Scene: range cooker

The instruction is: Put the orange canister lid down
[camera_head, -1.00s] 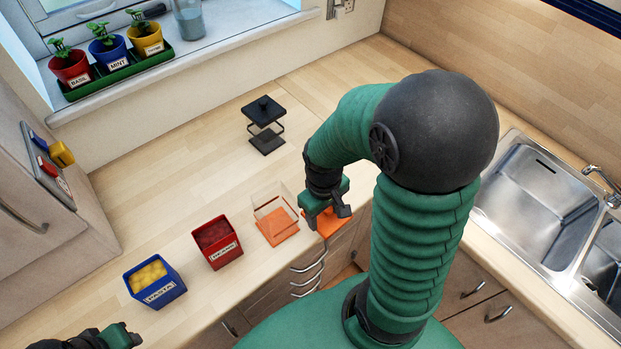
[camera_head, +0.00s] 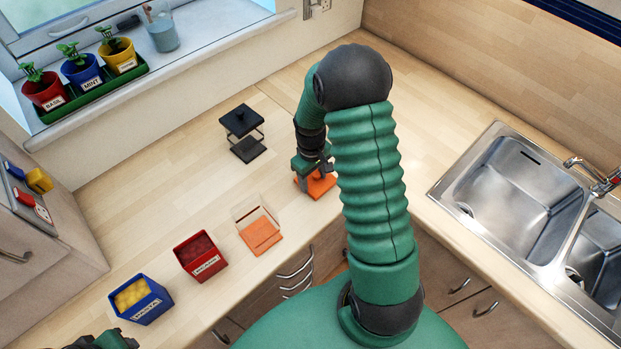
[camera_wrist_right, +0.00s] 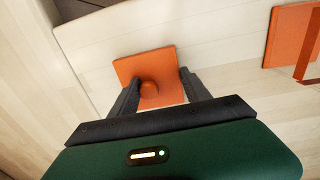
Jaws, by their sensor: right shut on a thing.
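The orange canister lid (camera_head: 317,184) is a flat square with a round knob, seen in the head view just left of my right arm. My right gripper (camera_head: 313,168) is over it; the wrist view shows its fingers (camera_wrist_right: 160,88) on either side of the knob of the lid (camera_wrist_right: 148,68), shut on it. I cannot tell whether the lid touches the worktop. The clear canister with an orange base (camera_head: 260,234) stands open to the left; part of it shows at the wrist view's right edge (camera_wrist_right: 290,38). My left gripper (camera_head: 112,340) is only partly in view at the bottom left.
A red canister (camera_head: 201,258) and a blue pasta canister (camera_head: 141,300) stand open along the front edge. A clear canister with a black lid (camera_head: 243,135) stands further back. The sink (camera_head: 515,195) is at the right. The worktop behind my right gripper is clear.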

